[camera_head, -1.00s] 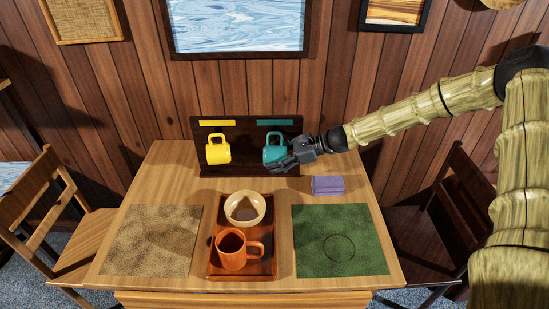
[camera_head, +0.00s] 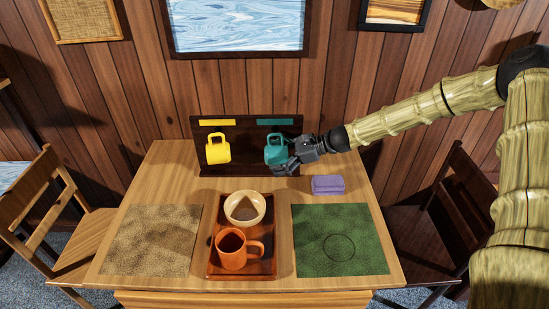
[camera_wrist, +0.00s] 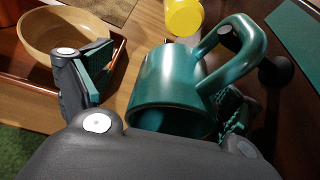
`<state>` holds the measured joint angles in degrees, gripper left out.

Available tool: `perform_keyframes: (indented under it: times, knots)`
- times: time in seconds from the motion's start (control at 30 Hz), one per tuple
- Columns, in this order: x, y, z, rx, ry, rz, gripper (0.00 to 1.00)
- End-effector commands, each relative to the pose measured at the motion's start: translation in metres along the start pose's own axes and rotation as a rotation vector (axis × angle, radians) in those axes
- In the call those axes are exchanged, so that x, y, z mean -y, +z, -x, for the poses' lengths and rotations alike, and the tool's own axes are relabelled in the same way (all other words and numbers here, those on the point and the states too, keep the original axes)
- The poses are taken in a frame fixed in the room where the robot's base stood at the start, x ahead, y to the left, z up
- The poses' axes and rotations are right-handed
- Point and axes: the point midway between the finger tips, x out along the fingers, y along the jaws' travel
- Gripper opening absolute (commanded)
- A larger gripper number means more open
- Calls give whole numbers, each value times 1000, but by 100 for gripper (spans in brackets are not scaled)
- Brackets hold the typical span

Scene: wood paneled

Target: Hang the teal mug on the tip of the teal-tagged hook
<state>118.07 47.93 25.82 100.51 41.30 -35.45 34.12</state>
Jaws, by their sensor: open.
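The teal mug (camera_head: 275,152) is at the dark rack board, below the teal tag (camera_head: 276,121), with its handle up. In the wrist view the teal mug (camera_wrist: 172,85) sits between my fingers, its handle (camera_wrist: 262,45) to the upper right. A dark rounded knob (camera_wrist: 275,71) shows beside the handle; I cannot tell for certain whether the handle is over the hook. My gripper (camera_head: 289,156) is open at the mug's right side. In the wrist view my gripper (camera_wrist: 165,92) has its left finger clearly apart from the mug; its right finger is partly hidden behind it.
A yellow mug (camera_head: 218,151) hangs to the left under a yellow tag (camera_head: 217,122). A tray (camera_head: 214,262) with a bowl (camera_head: 245,219) and an orange mug (camera_head: 232,252) stands in front. A purple block (camera_head: 327,185) lies at right, behind a green mat (camera_head: 365,257).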

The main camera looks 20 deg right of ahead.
Motion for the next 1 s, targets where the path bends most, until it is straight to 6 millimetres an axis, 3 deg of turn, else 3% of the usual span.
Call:
perform_keyframes:
  times: [0.6,0.8,1.0]
  knots:
    - [1,1,91,2,-2,1,91]
    - [1,0,109,1,-2,1,91]
    - [1,0,114,2,-1,0,91]
